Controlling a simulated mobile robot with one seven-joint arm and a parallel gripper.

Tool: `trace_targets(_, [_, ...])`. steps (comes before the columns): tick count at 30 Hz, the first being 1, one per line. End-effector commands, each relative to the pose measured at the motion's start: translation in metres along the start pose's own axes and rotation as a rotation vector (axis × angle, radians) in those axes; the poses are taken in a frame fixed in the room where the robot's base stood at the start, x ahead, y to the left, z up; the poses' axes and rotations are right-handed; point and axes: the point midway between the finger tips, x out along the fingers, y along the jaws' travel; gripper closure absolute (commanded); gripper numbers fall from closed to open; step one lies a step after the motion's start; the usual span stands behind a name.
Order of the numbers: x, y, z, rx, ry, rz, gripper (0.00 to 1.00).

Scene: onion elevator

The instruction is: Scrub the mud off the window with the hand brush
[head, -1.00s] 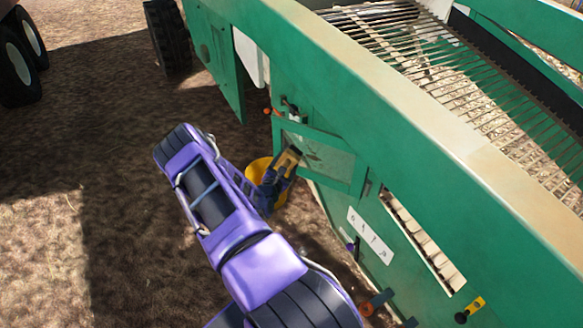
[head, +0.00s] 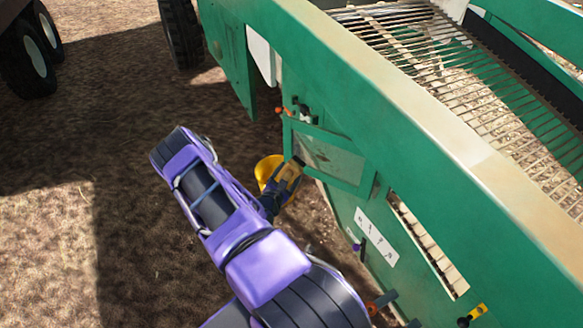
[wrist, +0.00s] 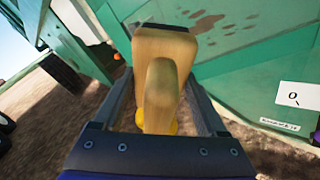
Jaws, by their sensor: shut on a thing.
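My gripper (head: 285,182) is shut on the hand brush (head: 290,172), which has a tan wooden body and handle. In the wrist view the brush (wrist: 160,80) stands between the two fingers, and its bristles are mostly hidden, with only a dark edge showing at the top. The window (head: 330,157) is a greyish pane in a green frame on the machine's side. The brush is at the window's lower left corner; I cannot tell whether it touches. In the wrist view several brown mud spots (wrist: 208,20) show on the pane, just beyond the brush.
A yellow bucket (head: 266,168) stands on the ground behind the brush. The green machine wall (head: 400,150) runs along the right, with a white label (head: 376,236) below the window. Orange-tipped levers (head: 284,111) stick out near the window's upper left. Open dirt ground lies to the left.

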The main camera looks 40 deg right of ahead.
Motion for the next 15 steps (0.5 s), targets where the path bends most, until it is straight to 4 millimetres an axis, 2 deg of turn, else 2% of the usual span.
trace_targets(10, [-0.003,0.0,0.0,0.0,-0.001,0.001,1.0])
trace_targets(15, [-0.013,0.001,-0.001,0.0,0.0,0.002,1.0])
